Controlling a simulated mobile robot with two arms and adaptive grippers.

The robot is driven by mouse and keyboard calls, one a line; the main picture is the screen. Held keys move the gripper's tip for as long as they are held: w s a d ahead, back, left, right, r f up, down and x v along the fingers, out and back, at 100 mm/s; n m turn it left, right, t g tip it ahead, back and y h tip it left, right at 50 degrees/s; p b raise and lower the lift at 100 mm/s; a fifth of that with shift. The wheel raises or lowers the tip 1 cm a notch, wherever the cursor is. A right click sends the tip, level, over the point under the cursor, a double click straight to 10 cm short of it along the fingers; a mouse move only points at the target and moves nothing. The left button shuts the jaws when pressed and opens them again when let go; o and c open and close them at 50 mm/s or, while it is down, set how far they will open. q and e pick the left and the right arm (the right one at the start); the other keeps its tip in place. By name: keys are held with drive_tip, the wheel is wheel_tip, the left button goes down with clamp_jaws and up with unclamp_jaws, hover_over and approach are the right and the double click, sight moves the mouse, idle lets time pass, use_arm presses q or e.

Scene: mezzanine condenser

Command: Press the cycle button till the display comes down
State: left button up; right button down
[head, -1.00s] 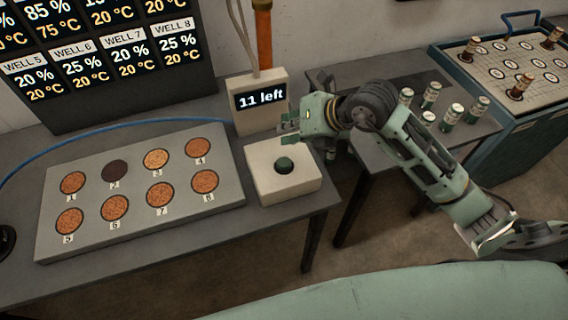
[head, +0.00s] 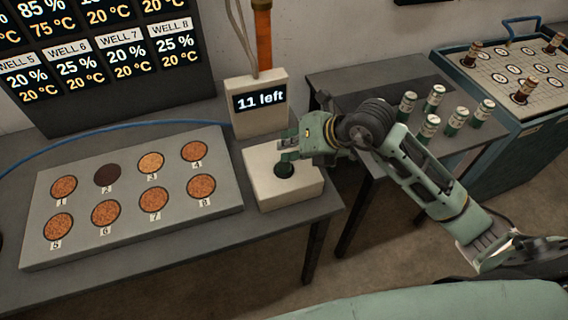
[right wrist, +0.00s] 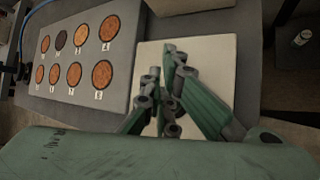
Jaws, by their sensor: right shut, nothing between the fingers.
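The cycle button (head: 284,170) is a dark round knob on a cream box (head: 298,193) on the grey table. Behind it a small display (head: 260,99) reads "11 left". My right gripper (head: 286,157) is shut and empty, with its fingertips right at the top of the button; I cannot tell whether they touch it. In the right wrist view the closed fingers (right wrist: 172,50) lie over the cream box (right wrist: 215,58) and hide the button. My left gripper is not in view.
A grey plate with several numbered wells (head: 130,190) lies left of the box. A large board of well readings (head: 100,55) stands behind. To the right, several small bottles (head: 456,121) stand on a side table, beside a tray (head: 515,72) with more bottles.

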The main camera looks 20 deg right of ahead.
idle(0.8)
drive_tip(key=shift+f+b, duration=0.45)
drive_tip(key=shift+f+b, duration=0.5)
drive_tip(key=shift+f, duration=0.1)
idle(0.6)
drive_tip(key=shift+r, duration=0.1)
drive_tip(key=shift+r+p, duration=0.75)
drive_tip(key=shift+r, duration=0.25)
wheel_tip(320, 180, up, 5)
drive_tip(key=p, duration=0.3)
idle(0.9)
